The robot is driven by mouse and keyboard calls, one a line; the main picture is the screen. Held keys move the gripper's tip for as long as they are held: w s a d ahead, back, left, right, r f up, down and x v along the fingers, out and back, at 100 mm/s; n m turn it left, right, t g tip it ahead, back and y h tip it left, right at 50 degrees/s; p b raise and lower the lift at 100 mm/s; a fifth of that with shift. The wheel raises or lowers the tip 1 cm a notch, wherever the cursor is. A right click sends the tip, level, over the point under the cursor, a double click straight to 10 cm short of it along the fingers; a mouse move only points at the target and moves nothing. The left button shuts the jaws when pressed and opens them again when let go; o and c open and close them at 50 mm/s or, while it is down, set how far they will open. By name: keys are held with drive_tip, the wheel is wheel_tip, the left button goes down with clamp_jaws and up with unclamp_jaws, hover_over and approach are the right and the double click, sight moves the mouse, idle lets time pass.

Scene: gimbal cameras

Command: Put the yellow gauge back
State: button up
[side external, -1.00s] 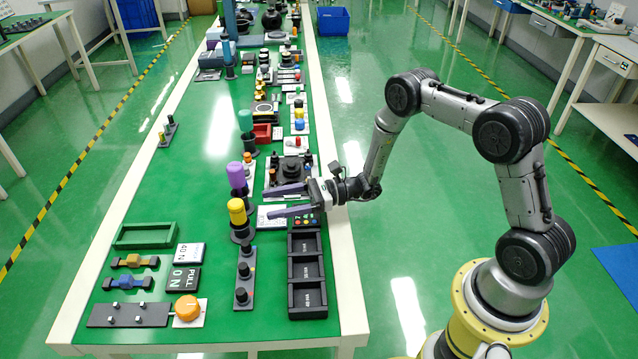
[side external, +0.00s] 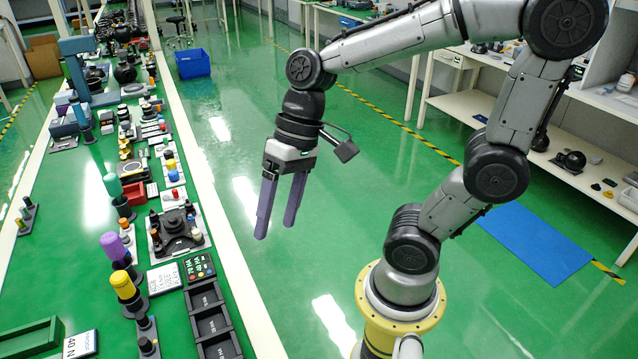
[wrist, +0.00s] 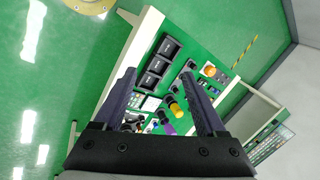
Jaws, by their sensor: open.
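The yellow gauge (side external: 124,286) is a yellow cylinder on a dark round base, standing on the green bench beside the purple gauge (side external: 114,246). In the wrist view the yellow gauge (wrist: 175,110) shows between the fingers, some way beyond them, with the purple gauge (wrist: 169,129) close by. My gripper (side external: 278,222) is open and empty, with its purple fingers pointing down. It hangs over the floor to the right of the bench, apart from the yellow gauge. Both fingers also show in the wrist view (wrist: 160,98).
A black three-compartment tray (side external: 212,322), a keypad (side external: 199,267) and a white label card (side external: 164,278) lie near the yellow gauge. A green open box (side external: 30,340) is at the lower left. A teal gauge (side external: 113,186) stands farther back. The floor under my gripper is clear.

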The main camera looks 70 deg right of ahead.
drive_tip(key=s+d+r+n+t+h, duration=0.2)
drive_tip(key=s+d+n+t+h, duration=0.1)
drive_tip(key=d, duration=0.3)
drive_tip(key=shift+s+d+r+t+h, duration=0.15)
drive_tip(key=shift+s+d+t+h, duration=0.25)
drive_tip(key=shift+s, duration=0.4)
